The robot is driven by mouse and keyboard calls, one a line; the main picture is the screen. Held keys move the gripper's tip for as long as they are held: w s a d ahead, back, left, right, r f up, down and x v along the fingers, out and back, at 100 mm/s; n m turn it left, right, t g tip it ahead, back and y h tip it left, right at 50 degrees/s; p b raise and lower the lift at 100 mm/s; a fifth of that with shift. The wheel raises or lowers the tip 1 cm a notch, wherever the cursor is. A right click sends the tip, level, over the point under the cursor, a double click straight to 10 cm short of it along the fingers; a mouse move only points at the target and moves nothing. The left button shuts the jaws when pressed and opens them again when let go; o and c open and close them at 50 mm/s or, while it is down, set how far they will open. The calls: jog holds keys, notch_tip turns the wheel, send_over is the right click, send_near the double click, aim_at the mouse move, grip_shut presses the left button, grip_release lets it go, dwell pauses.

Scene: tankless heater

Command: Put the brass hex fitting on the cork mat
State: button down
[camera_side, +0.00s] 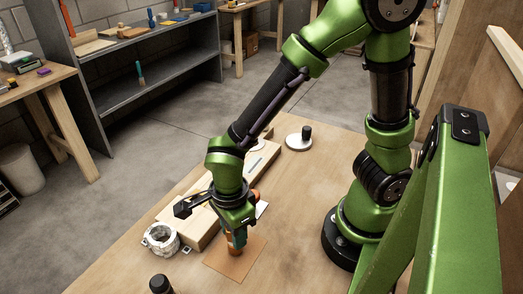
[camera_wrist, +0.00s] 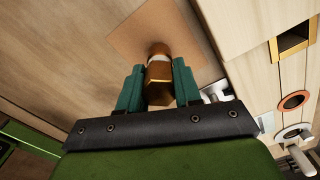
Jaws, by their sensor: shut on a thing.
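The brass hex fitting (camera_wrist: 157,88) is between the two green fingers of my gripper (camera_wrist: 158,85) in the wrist view. My gripper is shut on it. In the side view my gripper (camera_side: 236,240) points down over the cork mat (camera_side: 247,262), and the fitting (camera_side: 232,250) shows below the fingers. The cork mat is a flat tan square on the table, and it also shows beyond the fitting in the wrist view (camera_wrist: 135,38). The fitting's lower end is over the mat. I cannot tell whether it touches it.
A wooden block board (camera_side: 205,229) with cutouts lies beside the mat. A black knob (camera_side: 160,284) stands at the front edge, and a white disc with a black knob (camera_side: 300,139) stands farther back. The table right of the mat is clear.

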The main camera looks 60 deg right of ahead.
jog(key=shift+f, duration=0.5)
jog(key=c, duration=0.7)
grip_release()
notch_tip(320, 180, up, 17)
dwell(0.3)
